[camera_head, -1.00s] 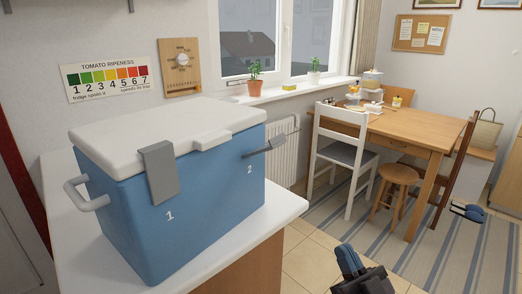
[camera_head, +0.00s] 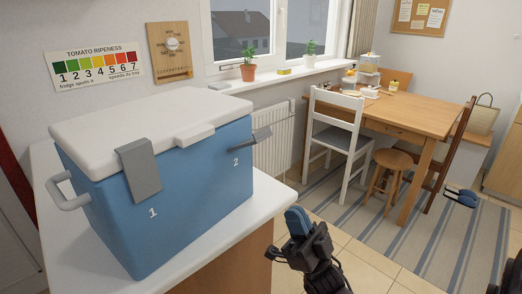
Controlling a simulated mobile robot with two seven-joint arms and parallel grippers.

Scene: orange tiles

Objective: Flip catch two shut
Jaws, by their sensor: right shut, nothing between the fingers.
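The blue cooler (camera_head: 185,205) stands on the white counter with its white lid (camera_head: 150,125) down. Catch one (camera_head: 141,170), a grey plate above the number 1, lies flat against the front, over the lid's edge. Catch two (camera_head: 257,138), above the number 2, sticks outward from the front, away from the lid. My right gripper (camera_head: 298,222) is shut and empty, in front of the counter's right edge, below and to the right of catch two and apart from it. My left gripper is not in view.
The white counter (camera_head: 262,212) ends just right of the cooler. A grey side handle (camera_head: 66,192) sticks out at the cooler's left. A white chair (camera_head: 335,140), a stool (camera_head: 383,170) and a wooden table (camera_head: 430,122) stand beyond.

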